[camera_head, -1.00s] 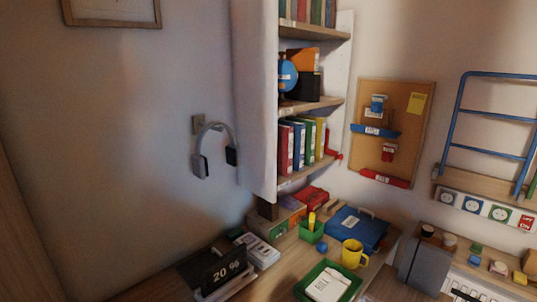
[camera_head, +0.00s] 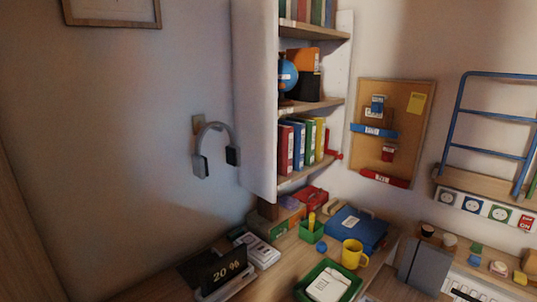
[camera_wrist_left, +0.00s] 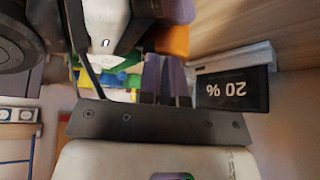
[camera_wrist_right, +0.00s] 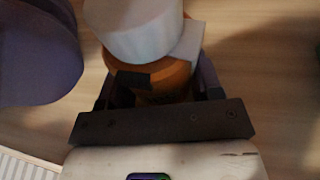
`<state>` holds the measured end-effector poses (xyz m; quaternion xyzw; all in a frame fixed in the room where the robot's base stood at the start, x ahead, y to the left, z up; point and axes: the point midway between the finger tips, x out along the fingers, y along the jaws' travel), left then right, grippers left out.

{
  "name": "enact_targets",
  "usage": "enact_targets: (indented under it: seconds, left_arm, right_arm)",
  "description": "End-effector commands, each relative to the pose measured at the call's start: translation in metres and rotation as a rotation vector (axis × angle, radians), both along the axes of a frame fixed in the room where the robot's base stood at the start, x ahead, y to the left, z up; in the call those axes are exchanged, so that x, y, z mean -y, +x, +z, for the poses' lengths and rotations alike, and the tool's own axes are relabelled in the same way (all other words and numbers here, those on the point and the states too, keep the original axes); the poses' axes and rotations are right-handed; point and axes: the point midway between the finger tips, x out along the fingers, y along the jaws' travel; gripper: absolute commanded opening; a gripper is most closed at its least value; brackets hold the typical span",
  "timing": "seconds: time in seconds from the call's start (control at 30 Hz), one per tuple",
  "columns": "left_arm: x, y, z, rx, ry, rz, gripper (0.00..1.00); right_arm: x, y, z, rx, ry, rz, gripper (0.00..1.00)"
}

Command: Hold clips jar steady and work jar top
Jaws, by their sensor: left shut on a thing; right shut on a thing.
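In the right wrist view an orange jar (camera_wrist_right: 172,78) with a pale label stands between the two fingers of my right gripper (camera_wrist_right: 158,92), which is shut on it. A white rounded thing (camera_wrist_right: 135,28) covers its upper end. In the left wrist view my left gripper (camera_wrist_left: 165,82) has its fingers close together, with an orange part (camera_wrist_left: 172,42) at their tips. It looks shut on the jar top, but the contact is mostly hidden. Neither gripper nor the jar shows in the head view.
In the head view the desk holds a black "20 %" sign (camera_head: 224,270), a green tray (camera_head: 300,288), a yellow mug (camera_head: 353,254) and a blue case (camera_head: 352,229). A shelf with binders (camera_head: 299,146) rises behind. The sign also shows in the left wrist view (camera_wrist_left: 232,90).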

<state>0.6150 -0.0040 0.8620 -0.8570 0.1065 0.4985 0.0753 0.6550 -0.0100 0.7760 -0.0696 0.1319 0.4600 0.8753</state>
Motion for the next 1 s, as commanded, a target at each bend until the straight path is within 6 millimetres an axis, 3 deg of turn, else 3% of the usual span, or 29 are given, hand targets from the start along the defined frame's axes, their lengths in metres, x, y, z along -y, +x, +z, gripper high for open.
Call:
enact_targets:
  seconds: [0.03, 0.43, 1.0]
  left_arm:
    - [0.002, -0.002, -0.007, -0.011, -0.001, -0.006, 0.00]
    - [0.003, -0.010, -0.004, -0.011, -0.001, -0.007, 0.00]
    - [0.004, -0.010, 0.056, -0.003, -0.006, -0.003, 0.00]
  right_arm:
    - [-0.005, -0.003, -0.002, -0.001, -0.002, 0.014, 0.31]
    - [-0.005, -0.002, -0.001, -0.001, 0.001, 0.011, 0.31]
    - [-0.001, -0.001, -0.002, -0.002, -0.002, 0.003, 0.31]
